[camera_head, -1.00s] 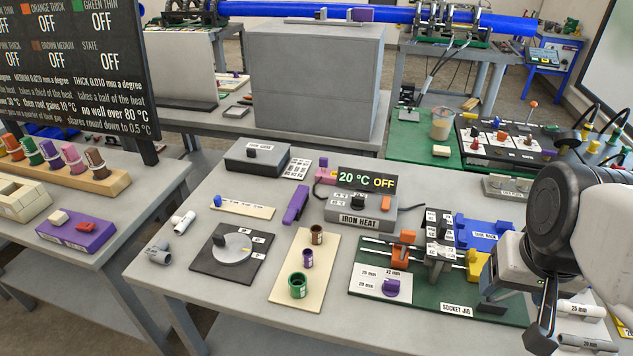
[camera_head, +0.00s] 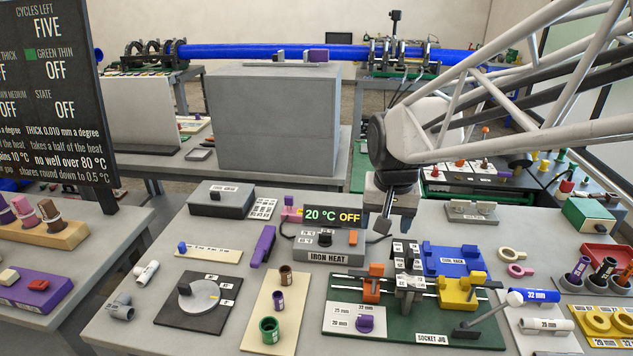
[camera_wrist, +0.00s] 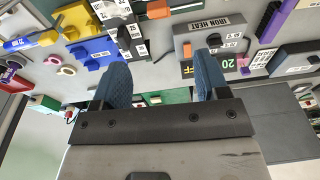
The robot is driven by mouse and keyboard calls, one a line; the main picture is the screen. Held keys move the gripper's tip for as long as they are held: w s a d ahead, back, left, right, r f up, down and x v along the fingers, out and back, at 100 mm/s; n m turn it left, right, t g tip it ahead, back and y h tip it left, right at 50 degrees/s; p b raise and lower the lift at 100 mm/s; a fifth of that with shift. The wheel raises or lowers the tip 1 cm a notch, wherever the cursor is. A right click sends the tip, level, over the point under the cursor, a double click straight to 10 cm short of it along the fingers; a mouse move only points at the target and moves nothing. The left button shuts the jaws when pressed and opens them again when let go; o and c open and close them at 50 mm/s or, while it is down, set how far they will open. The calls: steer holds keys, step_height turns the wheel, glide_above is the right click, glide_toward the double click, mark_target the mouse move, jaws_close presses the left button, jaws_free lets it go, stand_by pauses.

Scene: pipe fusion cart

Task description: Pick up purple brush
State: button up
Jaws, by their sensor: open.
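My gripper (camera_head: 384,222) hangs over the back part of the table, right of the 20 °C OFF display and well to the right of the purple piece. In the wrist view its two blue fingers (camera_wrist: 161,75) are apart with nothing held between them.
The iron heat box (camera_head: 328,243) stands between my gripper and the purple piece. The green socket jig (camera_head: 405,330) is in front, with orange, grey and yellow clamps. A dial plate (camera_head: 199,302) and a cream board with small cups (camera_head: 277,308) lie left.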

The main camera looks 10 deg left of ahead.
steer(key=w+a+f, duration=0.3)
steer(key=w+a, duration=0.2)
steer(key=a, duration=0.2)
steer(key=w+a+f, duration=0.3)
steer(key=w+a, duration=0.2)
steer(key=a, duration=0.3)
steer(key=g, duration=0.1)
glide_above(263, 242)
steer(key=f, duration=0.9)
steer(key=shift+d+f, duration=0.2)
steer(key=shift+d, duration=0.15)
steer(key=shift+a+f, duration=0.2)
steer(key=shift+a, duration=0.1)
steer(key=shift+f, duration=0.1)
steer(key=shift+f, duration=1.2)
steer(key=shift+f, duration=0.1)
steer(key=shift+f, duration=2.5)
steer(key=shift+c, duration=0.3)
